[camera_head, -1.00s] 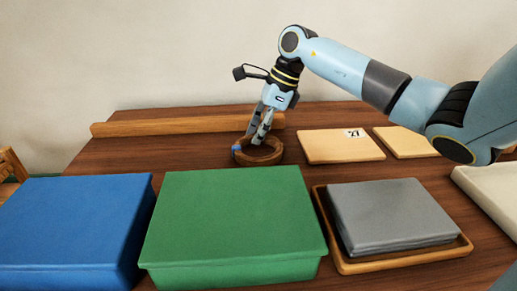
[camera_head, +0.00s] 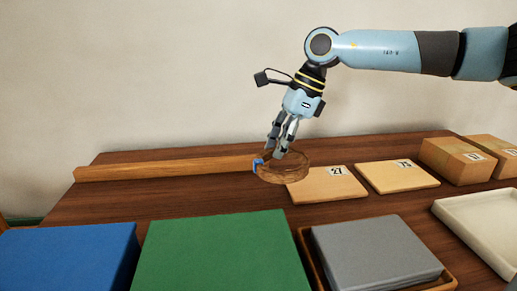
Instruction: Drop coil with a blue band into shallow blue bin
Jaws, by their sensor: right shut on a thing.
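The coil (camera_head: 290,173) is a brown ring with a blue band (camera_head: 257,166) on its left side. My right gripper (camera_head: 279,151) is shut on the coil's wall from above. A blue box (camera_head: 68,254) lies at the lower left, cut off by the picture's edges. Its top looks flat and closed, and no opening shows. My left gripper is not in view.
A green box (camera_head: 222,252) stands beside the blue one. A grey block (camera_head: 375,250) sits in a wooden tray (camera_head: 311,258). A wooden bar (camera_head: 165,169), pale boards (camera_head: 397,176), cardboard boxes (camera_head: 455,160) and a white tray (camera_head: 485,225) are also on the table.

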